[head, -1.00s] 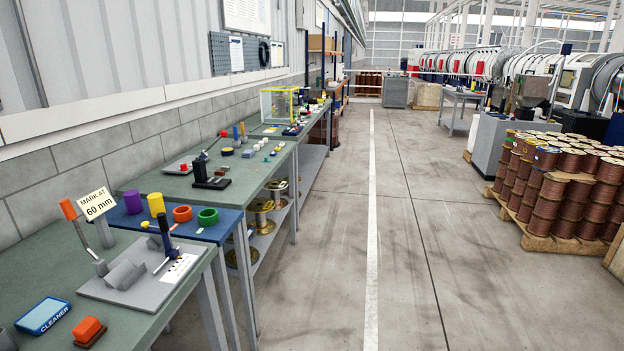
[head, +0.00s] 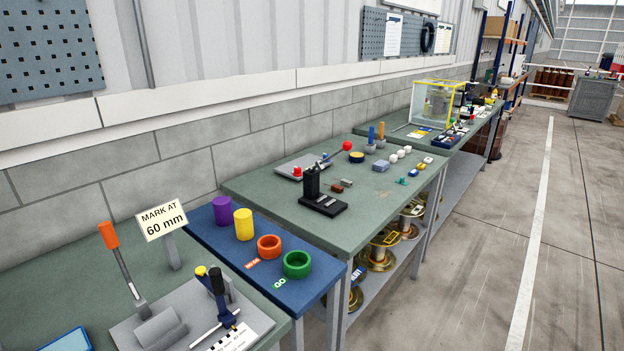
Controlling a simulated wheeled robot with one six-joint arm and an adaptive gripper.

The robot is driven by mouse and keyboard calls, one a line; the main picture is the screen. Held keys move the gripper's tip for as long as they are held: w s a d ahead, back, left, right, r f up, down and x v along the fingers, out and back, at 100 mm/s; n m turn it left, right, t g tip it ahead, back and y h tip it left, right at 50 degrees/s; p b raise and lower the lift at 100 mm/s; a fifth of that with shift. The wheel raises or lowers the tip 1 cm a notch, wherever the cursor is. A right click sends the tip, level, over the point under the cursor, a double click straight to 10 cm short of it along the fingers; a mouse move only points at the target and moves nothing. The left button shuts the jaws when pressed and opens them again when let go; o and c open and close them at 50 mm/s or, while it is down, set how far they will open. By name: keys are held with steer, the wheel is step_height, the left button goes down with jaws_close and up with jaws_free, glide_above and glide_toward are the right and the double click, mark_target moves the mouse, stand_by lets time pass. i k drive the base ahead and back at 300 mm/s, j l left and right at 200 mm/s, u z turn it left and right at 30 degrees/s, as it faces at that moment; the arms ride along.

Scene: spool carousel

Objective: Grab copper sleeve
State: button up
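I cannot make out a copper sleeve for certain. Two small reddish-brown and grey pieces (head: 346,183) lie on the middle green bench (head: 250,188), right beside a black hand press (head: 312,184). They are too small to tell their shape. My gripper is not in view.
A blue table (head: 222,232) holds purple (head: 222,209) and yellow (head: 243,224) cylinders and orange (head: 269,246) and green (head: 297,264) rings. The near bench has an orange-handled lever (head: 110,237) and a "MARK AT 60 mm" sign (head: 162,221). Open floor (head: 480,270) lies to the right.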

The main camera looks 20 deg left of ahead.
mark_target(335, 188)
steer(key=i+l+u, duration=0.3)
steer(key=i+u, duration=0.2)
steer(key=i+l+u, duration=0.45)
steer(key=l+u, duration=0.1)
steer(key=l, duration=0.25)
steer(key=k+l+u, duration=0.1)
steer(key=l, duration=0.3)
steer(key=k+l+u, duration=0.1)
steer(key=l, duration=0.25)
